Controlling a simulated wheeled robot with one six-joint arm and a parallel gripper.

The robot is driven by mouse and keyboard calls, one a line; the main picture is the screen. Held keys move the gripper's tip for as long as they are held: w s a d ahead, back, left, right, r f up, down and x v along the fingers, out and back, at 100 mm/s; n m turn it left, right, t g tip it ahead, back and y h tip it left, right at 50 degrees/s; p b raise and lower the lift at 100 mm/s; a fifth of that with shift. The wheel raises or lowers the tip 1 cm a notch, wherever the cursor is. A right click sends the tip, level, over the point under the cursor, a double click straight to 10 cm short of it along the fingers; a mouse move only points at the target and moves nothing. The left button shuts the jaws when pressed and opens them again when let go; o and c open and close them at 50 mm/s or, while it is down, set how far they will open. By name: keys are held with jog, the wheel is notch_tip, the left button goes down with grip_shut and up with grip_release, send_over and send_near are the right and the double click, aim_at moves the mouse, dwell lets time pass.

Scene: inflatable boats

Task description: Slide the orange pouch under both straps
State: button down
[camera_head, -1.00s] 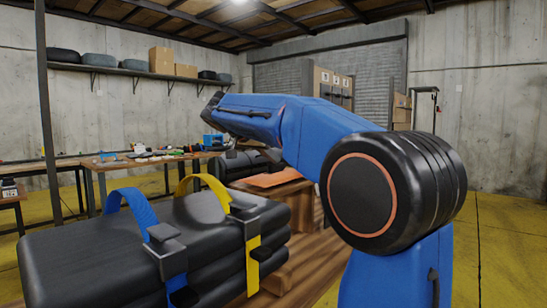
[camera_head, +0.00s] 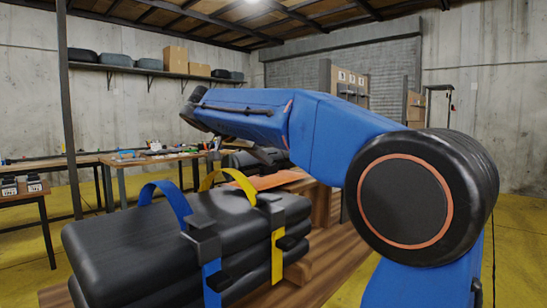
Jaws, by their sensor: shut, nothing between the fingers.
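A black rolled boat bundle (camera_head: 130,240) lies on the wooden bench. A blue strap (camera_head: 168,194) and a yellow strap (camera_head: 222,174) stand up from its top as raised loops, with dark buckles at their near ends. The orange pouch (camera_head: 270,180) lies flat beyond the bundle, on a wooden support, clear of both straps.
The wooden bench (camera_head: 325,255) has bare room right of the bundle. Another dark bundle (camera_head: 240,160) lies behind the pouch. A cluttered worktable (camera_head: 130,162) stands at the back left, and a smaller table (camera_head: 25,192) is at the left edge.

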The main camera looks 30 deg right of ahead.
aim_at(247, 180)
jog(key=a, duration=0.2)
jog(key=s+a, duration=0.1)
jog(key=a, duration=0.1)
jog(key=s+a+f, duration=0.1)
jog(key=a, duration=0.1)
jog(key=shift+a+f, duration=0.1)
jog(key=shift+a, duration=0.05)
jog(key=shift+w+r, duration=0.1)
jog(key=shift+r, duration=0.65)
jog(key=shift+r, duration=0.15)
